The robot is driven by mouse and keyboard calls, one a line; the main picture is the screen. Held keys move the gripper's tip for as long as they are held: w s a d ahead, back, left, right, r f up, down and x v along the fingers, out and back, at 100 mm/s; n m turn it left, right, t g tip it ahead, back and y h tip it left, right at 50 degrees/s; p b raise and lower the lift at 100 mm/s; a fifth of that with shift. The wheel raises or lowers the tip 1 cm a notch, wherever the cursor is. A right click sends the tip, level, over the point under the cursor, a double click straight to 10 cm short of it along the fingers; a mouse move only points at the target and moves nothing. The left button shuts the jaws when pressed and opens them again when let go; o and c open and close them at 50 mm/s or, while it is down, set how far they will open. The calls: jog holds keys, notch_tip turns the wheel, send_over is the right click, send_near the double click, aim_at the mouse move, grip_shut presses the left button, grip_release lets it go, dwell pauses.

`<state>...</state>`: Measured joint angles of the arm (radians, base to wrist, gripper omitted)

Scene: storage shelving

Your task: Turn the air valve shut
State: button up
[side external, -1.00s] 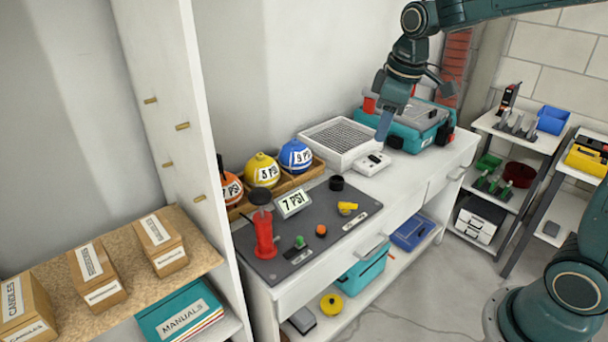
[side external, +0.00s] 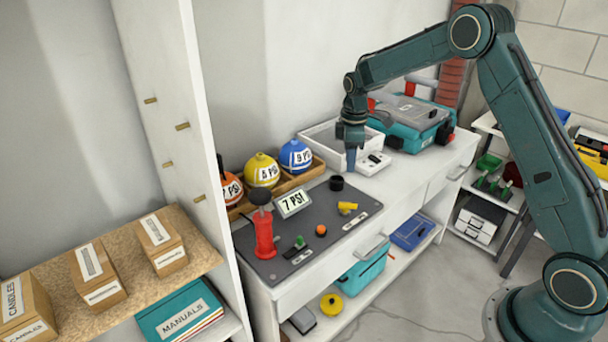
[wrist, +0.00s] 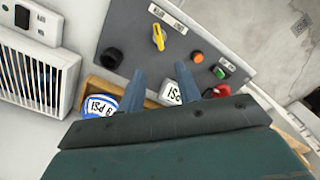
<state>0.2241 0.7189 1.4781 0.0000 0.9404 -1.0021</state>
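The yellow valve handle (side external: 347,206) sits on the dark grey panel (side external: 325,225) on the bench, above a white label strip. It also shows near the top of the wrist view (wrist: 158,37), beside its label. The panel's display (side external: 293,204) reads 7 PSI.
A black knob (side external: 336,183), orange button (side external: 321,230), green switch (side external: 299,242) and upright red pump (side external: 264,232) stand on the panel. Labelled balls (side external: 262,170) sit in a wooden rack behind.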

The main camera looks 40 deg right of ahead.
aim_at(346, 203)
jog(key=shift+f, duration=0.2)
jog(key=shift+f, duration=0.1)
jog(key=shift+f, duration=6.8)
grip_shut()
